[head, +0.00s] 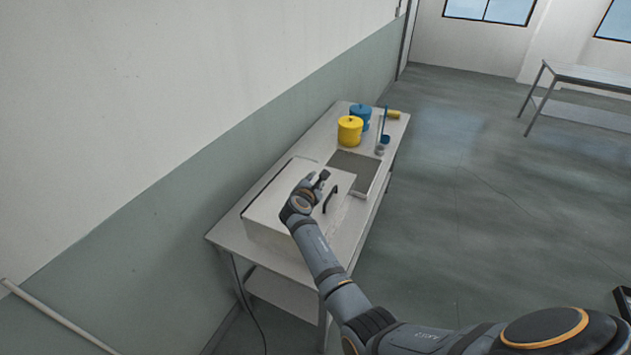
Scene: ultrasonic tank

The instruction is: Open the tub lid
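The ultrasonic tub (262,238) is a pale box on the near part of the long table. Its flat lid (300,178) lies shut on top. A dark bar handle (331,199) stands at the lid's right side. My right gripper (321,179) is over the lid, just to the upper left of the handle, and seems apart from it. The fingers are small and dark, so whether they are open or shut is unclear. My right wrist and forearm cover part of the lid and the tub's front. My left gripper is out of view.
Beyond the tub, the table (228,231) has a sunken grey basin (352,170), a yellow pot (350,131), a blue pot (361,114), small cups and a yellow cylinder (393,114). The wall runs close along the left side.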

